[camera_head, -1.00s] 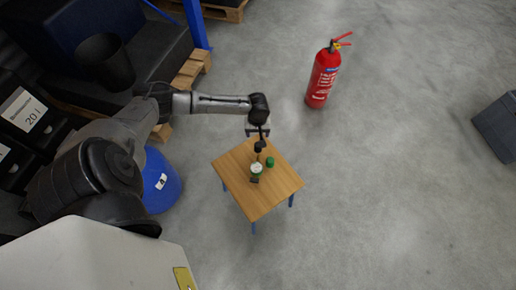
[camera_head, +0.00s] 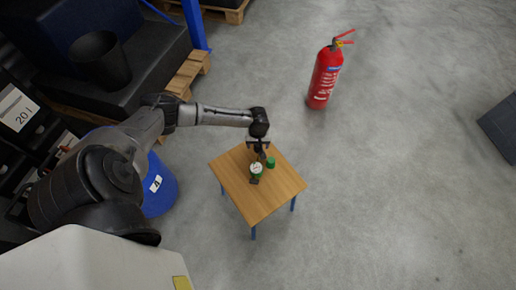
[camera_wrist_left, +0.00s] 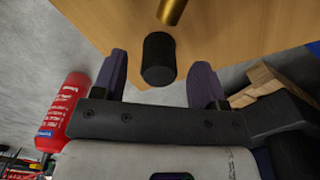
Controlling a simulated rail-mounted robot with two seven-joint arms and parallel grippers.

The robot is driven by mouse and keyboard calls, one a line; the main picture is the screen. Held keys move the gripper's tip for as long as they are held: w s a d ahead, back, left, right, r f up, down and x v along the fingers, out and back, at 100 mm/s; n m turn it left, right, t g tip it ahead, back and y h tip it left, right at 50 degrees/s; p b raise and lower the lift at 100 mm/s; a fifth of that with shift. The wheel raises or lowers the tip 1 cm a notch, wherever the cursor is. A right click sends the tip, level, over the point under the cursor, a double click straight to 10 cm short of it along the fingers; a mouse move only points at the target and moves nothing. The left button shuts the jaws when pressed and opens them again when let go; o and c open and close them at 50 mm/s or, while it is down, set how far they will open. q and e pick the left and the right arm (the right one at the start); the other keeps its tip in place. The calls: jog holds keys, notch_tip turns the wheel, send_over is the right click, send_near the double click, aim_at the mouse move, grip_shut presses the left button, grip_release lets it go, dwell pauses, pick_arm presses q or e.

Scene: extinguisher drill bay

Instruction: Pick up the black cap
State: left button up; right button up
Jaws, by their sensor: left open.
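The black cap (camera_wrist_left: 158,58), a short dark cylinder, shows in the left wrist view between the two fingers of my left gripper (camera_wrist_left: 160,80). The gripper is open, with a gap on each side of the cap. A brass-coloured cylinder (camera_wrist_left: 172,11) shows just beyond the cap, cut off by the top edge. In the head view my left gripper (camera_head: 259,149) is over the far part of the small wooden table (camera_head: 262,203). There the cap is too small and too close to the gripper to make out clearly. My right gripper is not in view.
On the table are a white-topped green item (camera_head: 256,170), a green item (camera_head: 271,162) and a small dark piece (camera_head: 254,180). A red extinguisher (camera_head: 325,76) stands on the floor beyond. A blue drum (camera_head: 160,187) is left of the table. The table's near half is clear.

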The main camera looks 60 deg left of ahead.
pick_arm(q)
notch_tip(320, 180, down, 2)
jog(key=shift+f+b, duration=0.25)
jog(key=shift+b, duration=0.25)
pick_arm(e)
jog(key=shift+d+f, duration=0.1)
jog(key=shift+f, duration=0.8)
pick_arm(q)
jog(key=shift+r, duration=0.1)
jog(key=shift+c, duration=0.7)
jog(key=c, duration=0.9)
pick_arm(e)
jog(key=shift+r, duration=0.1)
